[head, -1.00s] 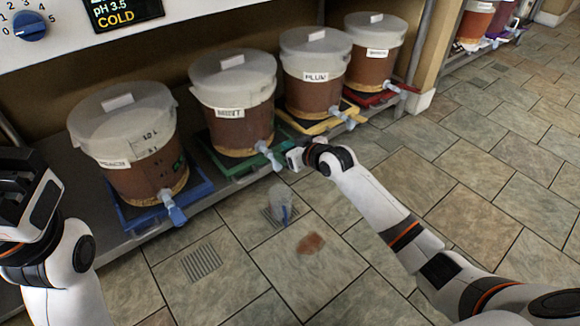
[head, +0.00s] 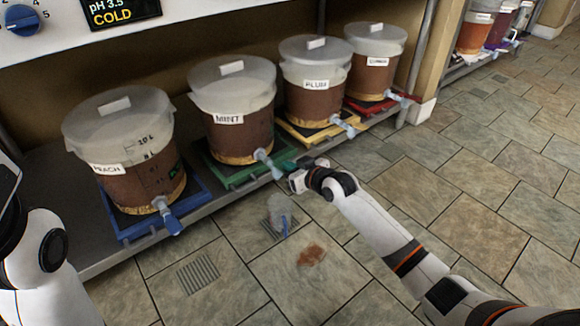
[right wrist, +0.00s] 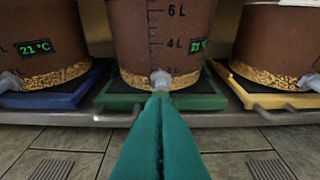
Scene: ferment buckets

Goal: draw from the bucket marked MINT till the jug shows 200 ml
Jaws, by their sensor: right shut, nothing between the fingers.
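The bucket marked MINT (head: 240,135) stands on a green tray (head: 222,176) on the low shelf, brown contents under a whitish lid. Its pale blue tap (head: 268,164) points out over the shelf edge; the tap also shows in the right wrist view (right wrist: 160,79). A clear jug (head: 279,208) with a blue mark stands on a floor drain below; its level is unreadable. My right gripper (head: 284,166) is shut and empty beside the tap. Its teal fingers (right wrist: 160,105) point at the tap; contact is unclear. Only a dark part of my left gripper (head: 6,190) shows.
The PEACH bucket (head: 132,185) on blue stands left, the PLUM bucket (head: 310,103) on yellow right, and another bucket (head: 371,79) on red beyond. A reddish-brown patch (head: 312,255) lies on the tiles by the jug. The floor at right is clear.

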